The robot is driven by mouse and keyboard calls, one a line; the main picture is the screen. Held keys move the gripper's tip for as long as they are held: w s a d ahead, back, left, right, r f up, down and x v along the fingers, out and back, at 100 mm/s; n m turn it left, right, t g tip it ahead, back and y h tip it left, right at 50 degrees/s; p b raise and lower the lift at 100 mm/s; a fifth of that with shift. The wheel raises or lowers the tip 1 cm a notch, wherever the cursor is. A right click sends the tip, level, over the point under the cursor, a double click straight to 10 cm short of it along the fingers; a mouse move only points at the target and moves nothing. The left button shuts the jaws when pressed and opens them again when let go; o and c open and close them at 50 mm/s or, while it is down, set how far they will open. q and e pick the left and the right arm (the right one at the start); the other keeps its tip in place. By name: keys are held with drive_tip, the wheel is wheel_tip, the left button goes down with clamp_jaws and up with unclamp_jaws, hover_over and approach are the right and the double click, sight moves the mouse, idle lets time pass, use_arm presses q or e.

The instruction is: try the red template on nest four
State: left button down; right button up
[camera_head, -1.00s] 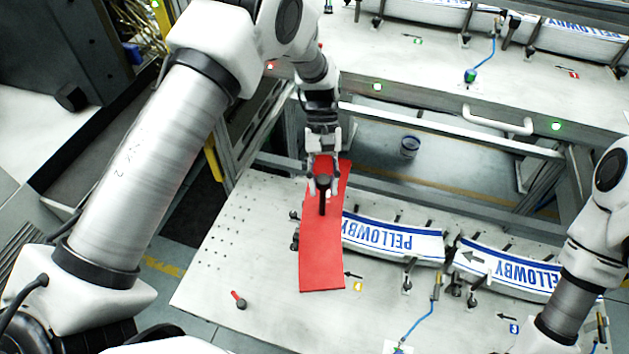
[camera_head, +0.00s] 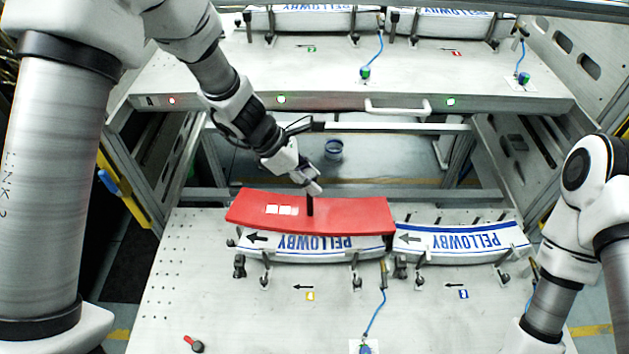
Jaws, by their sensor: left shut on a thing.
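The red template (camera_head: 345,214) is a long, slightly curved plate with small white rectangles and a black upright handle (camera_head: 310,206). My left gripper (camera_head: 309,190) is shut on that handle from above. The template lies crosswise over the back part of the left near nest, whose PELLOWBY label stack (camera_head: 318,245) shows in front of it. A yellow number tag (camera_head: 310,296) marks this nest; its digit is too small to read surely. I cannot tell whether the template touches the labels. My right gripper is out of view; only its arm shows at the right.
The right near nest holds another PELLOWBY stack (camera_head: 462,240), close to the template's right end. Clamps and a blue cable (camera_head: 377,312) stand in front. A red-and-black knob (camera_head: 194,344) lies front left. A raised far shelf (camera_head: 340,78) carries more nests.

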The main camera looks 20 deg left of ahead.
sight(310, 199)
use_arm(q)
drive_tip(key=shift+d+n, duration=0.1)
drive_tip(key=shift+n, duration=0.2)
wheel_tip(310, 199, down, 6)
drive_tip(key=b, duration=0.5)
drive_tip(key=shift+f, duration=0.2)
drive_tip(key=shift+f+b, duration=0.5)
drive_tip(key=shift+b, duration=0.3)
drive_tip(key=c, duration=0.7)
unclamp_jaws()
drive_tip(key=shift+r, duration=0.1)
drive_tip(key=v, duration=1.2)
drive_tip(key=shift+s, duration=0.15)
